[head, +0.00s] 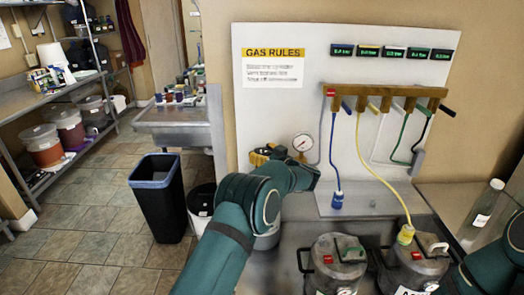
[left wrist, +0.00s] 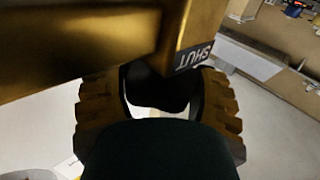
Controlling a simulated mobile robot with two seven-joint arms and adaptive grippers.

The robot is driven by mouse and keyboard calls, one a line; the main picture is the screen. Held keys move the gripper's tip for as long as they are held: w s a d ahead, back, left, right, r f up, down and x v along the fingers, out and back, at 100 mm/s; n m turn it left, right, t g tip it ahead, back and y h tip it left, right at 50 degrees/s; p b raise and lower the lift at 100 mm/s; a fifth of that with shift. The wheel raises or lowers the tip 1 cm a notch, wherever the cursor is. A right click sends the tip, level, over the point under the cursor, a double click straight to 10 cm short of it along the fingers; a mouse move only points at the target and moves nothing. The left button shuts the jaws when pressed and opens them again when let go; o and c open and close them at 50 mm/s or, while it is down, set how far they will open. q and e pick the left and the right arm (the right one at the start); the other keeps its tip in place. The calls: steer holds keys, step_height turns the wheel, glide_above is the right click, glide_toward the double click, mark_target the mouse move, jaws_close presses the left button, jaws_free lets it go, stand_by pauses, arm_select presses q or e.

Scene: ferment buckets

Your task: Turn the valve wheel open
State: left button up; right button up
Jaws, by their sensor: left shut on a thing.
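In the left wrist view, my left gripper (left wrist: 160,100) has its ridged yellow-brown fingers on both sides of a dark part, which looks like the valve wheel (left wrist: 158,85). The gripper is shut on it. A brass body (left wrist: 80,35) fills the top of that view, with a label reading SHUT (left wrist: 193,56) at its edge. In the head view, my left gripper (head: 265,155) is at the wall panel, left of the round gauge; the wheel's outline is unclear there. My right gripper is out of view; only part of that arm shows at bottom right.
The white panel (head: 250,110) carries a gauge (head: 303,143) and a brass manifold (head: 390,91) with coloured hoses. Two lidded buckets (head: 333,265) (head: 412,265) stand below. A black bin (head: 158,200) and a sink (head: 180,125) stand left.

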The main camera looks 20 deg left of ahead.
arm_select(q)
steer(key=shift+n+g, duration=0.3)
steer(key=shift+g, duration=0.1)
steer(key=o, duration=1.2)
steer(key=shift+d, duration=0.1)
steer(key=v, duration=1.1)
steer(key=shift+s+d+f, duration=0.15)
steer(key=shift+d, duration=0.25)
